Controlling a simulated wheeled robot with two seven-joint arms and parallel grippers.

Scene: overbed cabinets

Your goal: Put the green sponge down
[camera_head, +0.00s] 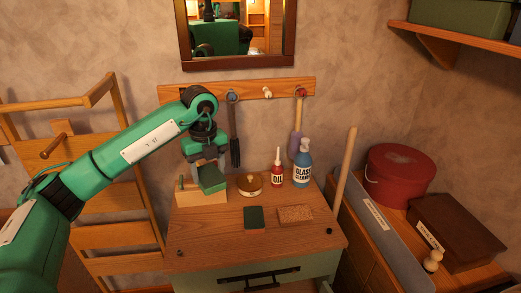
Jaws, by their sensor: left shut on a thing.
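My left gripper (205,160) points down over the back left of the wooden cabinet top (195,244) and is shut on a green sponge (212,179). The sponge is tilted, just above or against a light wooden block (203,197); I cannot tell whether they touch. A second flat green piece (254,218) lies on the cabinet top nearer the front. My right gripper is not in view.
A brown cork-like pad (295,214), a round brass tin (249,186), a red oil bottle (277,168) and a blue glass cleaner bottle (302,166) stand on the top. Tools hang from a peg rail (180,93). The front left is mostly clear.

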